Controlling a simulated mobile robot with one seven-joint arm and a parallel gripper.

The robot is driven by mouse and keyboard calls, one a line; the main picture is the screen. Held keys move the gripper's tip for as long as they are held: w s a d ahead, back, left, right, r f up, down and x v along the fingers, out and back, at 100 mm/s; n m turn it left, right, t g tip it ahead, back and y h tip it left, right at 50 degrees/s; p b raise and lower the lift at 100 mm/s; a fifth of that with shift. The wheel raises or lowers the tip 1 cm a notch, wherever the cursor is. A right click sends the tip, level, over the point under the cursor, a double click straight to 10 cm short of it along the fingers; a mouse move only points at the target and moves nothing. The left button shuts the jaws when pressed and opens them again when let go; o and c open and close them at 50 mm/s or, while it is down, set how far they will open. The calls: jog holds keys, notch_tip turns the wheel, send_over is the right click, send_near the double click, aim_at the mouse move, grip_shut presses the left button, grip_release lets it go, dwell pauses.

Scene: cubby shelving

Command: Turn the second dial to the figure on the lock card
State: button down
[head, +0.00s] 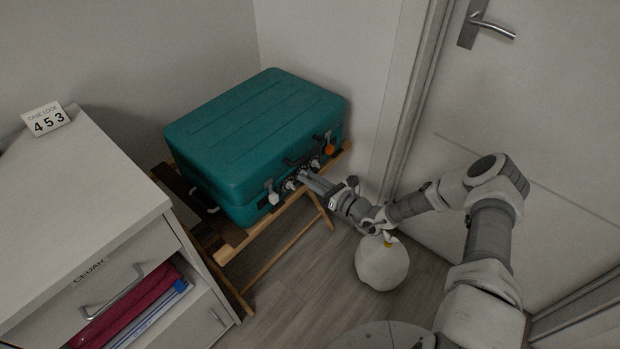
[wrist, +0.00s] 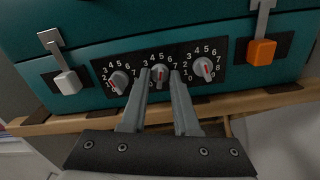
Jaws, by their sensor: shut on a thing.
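A teal case (head: 255,140) rests on a wooden stand, its front carrying a dark panel with three grey dials. The lock card (head: 46,120) reads CASE LOCK 4 5 3; its middle figure is 5. In the wrist view, the second dial (wrist: 159,72) is in the middle, between the first dial (wrist: 120,81) and the third dial (wrist: 204,67). My gripper (wrist: 160,74) is shut on the second dial, one finger on each side. Red marks show on the knobs; the second's is low on the knob, and its exact figure is unclear. My gripper (head: 303,178) partly hides the dials in the head view.
A white latch (wrist: 66,82) and an orange latch (wrist: 261,51) flank the dials. The wooden stand (head: 262,227) has a rail below them. A light cabinet (head: 90,190) with an open compartment stands left; a door (head: 545,120) is right. A white rounded object (head: 382,266) is below my arm.

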jog(key=c, duration=1)
grip_release()
jog(key=shift+d, duration=0.1)
jog(key=p+v, duration=0.2)
jog(key=v, duration=1.5)
jog(key=shift+s+d+f+p, duration=0.1)
jog(key=shift+s+p, duration=0.1)
jog(key=shift+p, duration=0.2)
